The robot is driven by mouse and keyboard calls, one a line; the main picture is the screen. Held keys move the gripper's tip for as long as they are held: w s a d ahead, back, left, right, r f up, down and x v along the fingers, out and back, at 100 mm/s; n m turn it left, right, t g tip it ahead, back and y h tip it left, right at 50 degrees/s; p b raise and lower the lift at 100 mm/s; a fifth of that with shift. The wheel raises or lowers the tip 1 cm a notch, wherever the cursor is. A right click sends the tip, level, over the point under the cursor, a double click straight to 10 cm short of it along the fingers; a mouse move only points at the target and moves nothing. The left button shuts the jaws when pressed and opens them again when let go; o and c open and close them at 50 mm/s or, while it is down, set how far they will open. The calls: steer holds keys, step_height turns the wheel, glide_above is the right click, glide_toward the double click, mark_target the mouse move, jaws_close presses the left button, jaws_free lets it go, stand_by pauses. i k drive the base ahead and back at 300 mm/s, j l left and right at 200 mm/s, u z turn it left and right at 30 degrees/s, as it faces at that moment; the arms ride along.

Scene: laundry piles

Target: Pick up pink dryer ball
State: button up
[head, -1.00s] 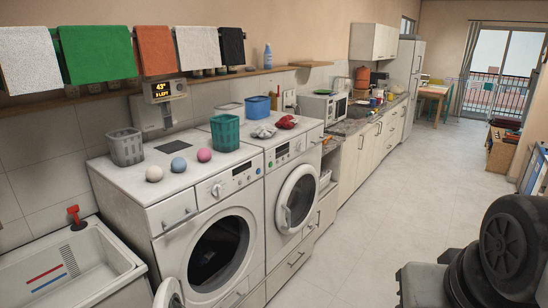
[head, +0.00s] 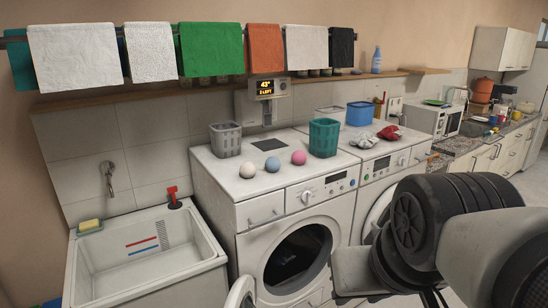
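The pink dryer ball (head: 299,158) rests on top of the left white washing machine (head: 228,182), near its front edge. My black and grey arm fills the lower right of the head view, apart from the ball. I cannot make out my gripper's fingers.
A grey basket (head: 225,140) stands at the back left of the machine top. A blue bin (head: 360,114) and grey and red cloths (head: 388,132) lie on the right machine. A sink (head: 150,250) is at left. Towels, including a green one (head: 211,49), hang above a wooden shelf (head: 150,98).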

mark_target(299, 156)
steer(key=k+l+u, duration=0.1)
steer(key=i+l+u, duration=0.3)
steer(key=i+l, duration=0.6)
steer(key=i+l+u, duration=0.1)
steer(key=i, duration=0.3)
steer(key=i+l+u, duration=0.1)
steer(key=i+l, duration=0.2)
steer(key=i, duration=0.1)
